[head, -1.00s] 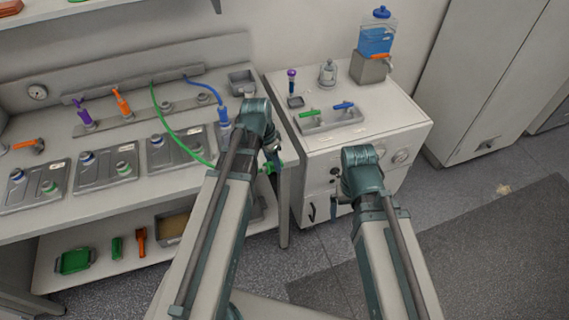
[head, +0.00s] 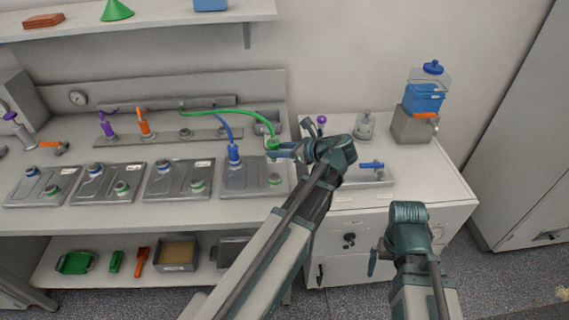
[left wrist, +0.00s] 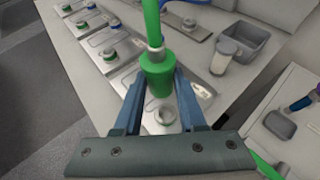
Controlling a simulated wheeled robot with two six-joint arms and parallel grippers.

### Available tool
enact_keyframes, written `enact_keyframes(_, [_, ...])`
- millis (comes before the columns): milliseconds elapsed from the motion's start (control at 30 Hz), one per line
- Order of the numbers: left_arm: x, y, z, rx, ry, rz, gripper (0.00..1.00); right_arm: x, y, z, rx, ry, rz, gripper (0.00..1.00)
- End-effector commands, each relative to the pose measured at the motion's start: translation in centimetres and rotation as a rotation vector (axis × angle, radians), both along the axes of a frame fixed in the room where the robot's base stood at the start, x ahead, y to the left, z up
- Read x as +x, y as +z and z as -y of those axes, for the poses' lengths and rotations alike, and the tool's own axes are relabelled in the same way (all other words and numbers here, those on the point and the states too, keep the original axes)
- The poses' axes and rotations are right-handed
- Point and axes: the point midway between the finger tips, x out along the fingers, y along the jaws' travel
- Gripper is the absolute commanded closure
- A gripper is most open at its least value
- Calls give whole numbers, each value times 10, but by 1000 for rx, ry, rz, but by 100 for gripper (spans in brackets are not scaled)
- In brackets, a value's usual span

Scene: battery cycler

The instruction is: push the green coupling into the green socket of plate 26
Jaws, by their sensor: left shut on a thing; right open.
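My left gripper (head: 279,151) is shut on the green coupling (left wrist: 158,75), whose green hose (head: 235,112) arcs to the rail behind. The coupling, also in the head view (head: 272,143), is held upright above the rightmost plate (head: 240,183). That plate's label (left wrist: 200,91) is too small to read. Its green-ringed socket (head: 275,181) lies below the coupling, with a visible gap; the socket also shows in the left wrist view (left wrist: 164,118), between the fingers. The blue coupling (head: 234,153) stands on the plate's other socket. My right gripper (head: 375,262) is open and empty, front right.
Several similar plates (head: 105,186) lie to the left on the bench. Purple (head: 106,127) and orange (head: 144,124) couplings stand behind them. A grey bin (left wrist: 240,40) and a cup (left wrist: 223,55) sit beyond the plate. A white cabinet (head: 440,180) stands to the right.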

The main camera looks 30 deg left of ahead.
Motion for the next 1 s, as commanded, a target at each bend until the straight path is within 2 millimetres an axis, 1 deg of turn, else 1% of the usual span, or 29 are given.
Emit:
enact_keyframes(233, [1,1,-1,15,-5,4,100,0,-2,0,0,0,0,0])
enact_keyframes(467, [1,-8,-1,14,-3,4,100,0,-11,0,0,0,0,0])
enact_keyframes(667, [1,-26,-1,14,-3,4,100,0,-29,0,0,0,0,0])
enact_keyframes(1000, [1,-62,-1,13,-3,4,100,0,-65,0,0,0,0,0])
